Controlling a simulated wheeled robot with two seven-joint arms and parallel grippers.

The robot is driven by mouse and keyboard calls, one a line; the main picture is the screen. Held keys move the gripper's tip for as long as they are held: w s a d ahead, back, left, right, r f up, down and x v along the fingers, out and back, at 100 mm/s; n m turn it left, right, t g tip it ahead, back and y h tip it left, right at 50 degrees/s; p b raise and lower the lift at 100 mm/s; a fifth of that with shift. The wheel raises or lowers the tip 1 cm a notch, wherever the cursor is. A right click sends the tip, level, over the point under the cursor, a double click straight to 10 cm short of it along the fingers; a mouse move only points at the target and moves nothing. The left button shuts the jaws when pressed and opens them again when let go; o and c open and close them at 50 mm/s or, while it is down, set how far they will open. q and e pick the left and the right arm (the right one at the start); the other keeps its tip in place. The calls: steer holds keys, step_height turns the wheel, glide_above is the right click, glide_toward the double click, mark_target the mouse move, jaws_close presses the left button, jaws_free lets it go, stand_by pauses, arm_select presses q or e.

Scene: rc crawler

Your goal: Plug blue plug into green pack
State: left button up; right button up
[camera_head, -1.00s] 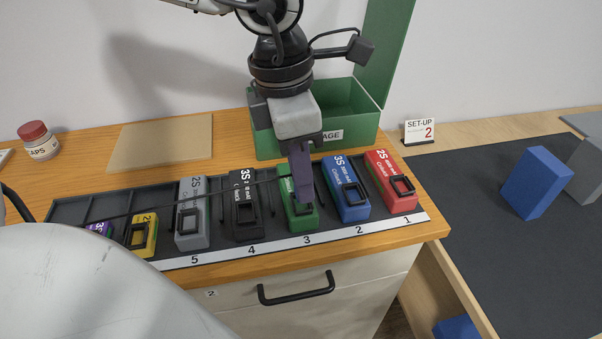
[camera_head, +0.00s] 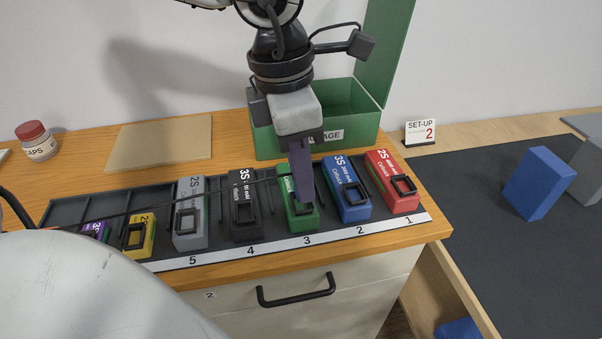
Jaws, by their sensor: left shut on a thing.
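The green pack (camera_head: 287,214) stands in slot 3 of the black rack, between a black pack and a blue pack. My left gripper (camera_head: 302,190) comes down from above, its purple-grey fingers over the green pack's front part, near its socket. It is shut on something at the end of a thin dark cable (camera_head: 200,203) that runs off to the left. The blue plug itself is hidden by the fingers, and I cannot tell whether it touches the socket. My right gripper is not in view.
The rack also holds a black pack (camera_head: 243,222), a blue pack (camera_head: 349,205), a red pack (camera_head: 386,170), a grey pack (camera_head: 188,228) and a yellow pack (camera_head: 141,245). A green box (camera_head: 350,105) stands open behind. A blue block (camera_head: 538,184) sits on the right mat.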

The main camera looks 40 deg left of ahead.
arm_select(q)
steer(key=shift+b, duration=0.3)
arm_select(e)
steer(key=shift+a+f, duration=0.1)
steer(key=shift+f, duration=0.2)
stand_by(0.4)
